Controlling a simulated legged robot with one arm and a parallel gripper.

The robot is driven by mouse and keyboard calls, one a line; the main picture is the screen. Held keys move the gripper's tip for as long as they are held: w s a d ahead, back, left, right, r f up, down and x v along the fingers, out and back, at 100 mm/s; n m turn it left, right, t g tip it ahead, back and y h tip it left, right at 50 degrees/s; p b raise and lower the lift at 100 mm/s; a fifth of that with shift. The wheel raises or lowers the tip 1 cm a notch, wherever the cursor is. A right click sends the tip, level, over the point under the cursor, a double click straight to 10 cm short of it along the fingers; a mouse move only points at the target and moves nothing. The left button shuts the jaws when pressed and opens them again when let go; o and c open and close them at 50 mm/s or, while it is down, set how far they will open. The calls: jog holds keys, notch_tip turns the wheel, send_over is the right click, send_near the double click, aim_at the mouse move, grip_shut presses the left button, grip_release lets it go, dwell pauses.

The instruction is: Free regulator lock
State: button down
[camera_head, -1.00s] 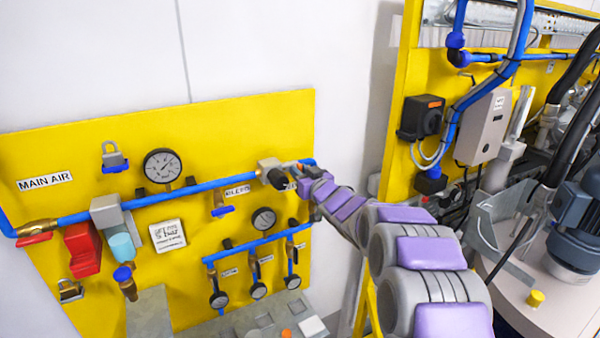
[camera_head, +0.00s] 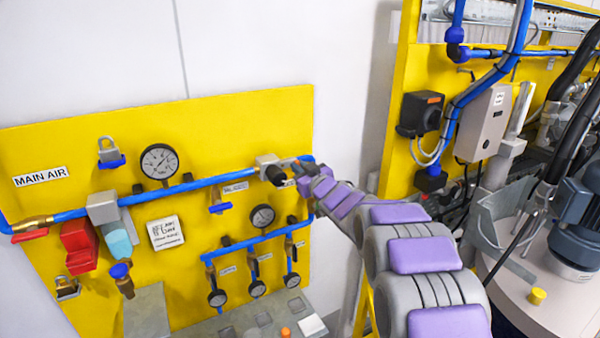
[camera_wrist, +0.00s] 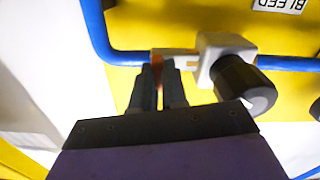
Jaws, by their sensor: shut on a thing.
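The regulator is a pale block (camera_wrist: 222,58) with a black knob (camera_wrist: 246,88) on the blue pipe in the wrist view. In the head view its block (camera_head: 266,160) and knob (camera_head: 275,175) sit at the panel's upper right. A pale arm juts from the block, with a small orange-brown lock piece (camera_wrist: 157,58) at its end. My gripper (camera_wrist: 160,75) has its dark fingers close together at this lock piece and is shut on it, beside the knob. The fingertips partly hide the lock. In the head view my gripper (camera_head: 304,170) is small, right of the regulator.
A yellow frame with a black switch box (camera_head: 420,114) stands at right. White wall lies between them.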

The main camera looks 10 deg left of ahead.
jog(key=shift+a+f+n+b, duration=0.1)
jog(key=shift+f+n+b, duration=0.1)
jog(key=shift+n+b, duration=2.9)
jog(key=shift+a+f+n+b, duration=0.15)
jog(key=shift+n+b, duration=1.45)
jog(key=shift+n, duration=3)
jog(key=shift+d+f, duration=0.1)
jog(key=c, duration=1.3)
grip_release()
jog(key=shift+s, duration=0.2)
jog(key=shift+c, duration=0.2)
jog(key=shift+o, duration=0.9)
jog(key=shift+w+r, duration=0.1)
jog(key=shift+r, duration=0.1)
jog(key=v, duration=1.7)
jog(key=shift+b, duration=0.35)
